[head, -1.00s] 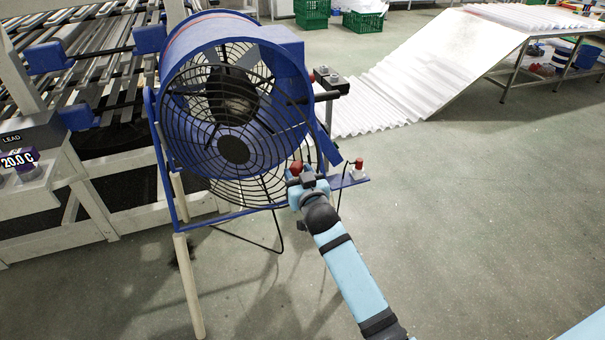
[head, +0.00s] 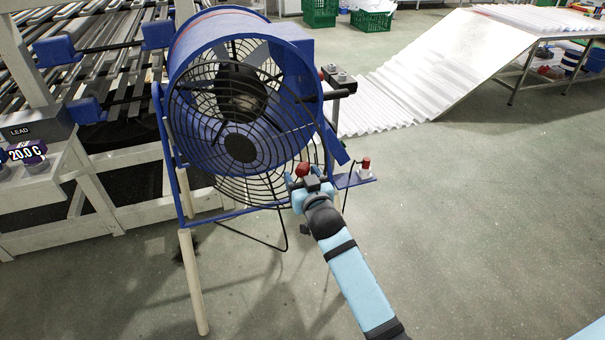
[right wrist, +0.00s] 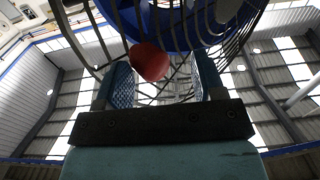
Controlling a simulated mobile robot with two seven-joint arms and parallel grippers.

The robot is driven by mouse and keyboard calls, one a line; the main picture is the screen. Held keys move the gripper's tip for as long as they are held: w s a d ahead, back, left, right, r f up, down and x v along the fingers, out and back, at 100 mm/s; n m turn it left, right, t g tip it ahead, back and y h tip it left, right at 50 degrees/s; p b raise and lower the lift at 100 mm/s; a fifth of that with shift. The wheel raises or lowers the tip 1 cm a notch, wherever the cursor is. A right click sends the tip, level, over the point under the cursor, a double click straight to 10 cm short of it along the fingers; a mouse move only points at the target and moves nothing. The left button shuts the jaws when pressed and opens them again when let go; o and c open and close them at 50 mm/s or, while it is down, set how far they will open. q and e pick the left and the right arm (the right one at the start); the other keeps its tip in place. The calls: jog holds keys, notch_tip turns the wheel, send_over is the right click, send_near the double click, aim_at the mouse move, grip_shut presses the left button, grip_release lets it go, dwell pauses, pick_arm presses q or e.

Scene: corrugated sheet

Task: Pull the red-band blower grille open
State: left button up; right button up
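The blue blower (head: 300,45) stands on a frame at left centre in the head view, with a red band (head: 205,30) around its drum. Its black wire grille (head: 241,149) spans the front; I cannot tell how far it stands off the drum. A red knob (head: 302,169) is at the grille's lower right edge. My right gripper (head: 307,182) is at this knob. In the right wrist view the knob (right wrist: 150,62) lies between the spread fingers (right wrist: 163,78), nearer the left one, with a gap to the right one. My left gripper is not in view.
A small blue shelf with a red-topped fitting (head: 366,164) juts out right of my gripper. A black bar (head: 325,95) sticks out above. A rack (head: 100,60) stands at left, and corrugated sheet (head: 400,90) slopes at back. The floor at right is clear.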

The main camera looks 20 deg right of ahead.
jog(key=s, duration=0.6)
jog(key=shift+b, duration=0.3)
jog(key=shift+a, duration=0.1)
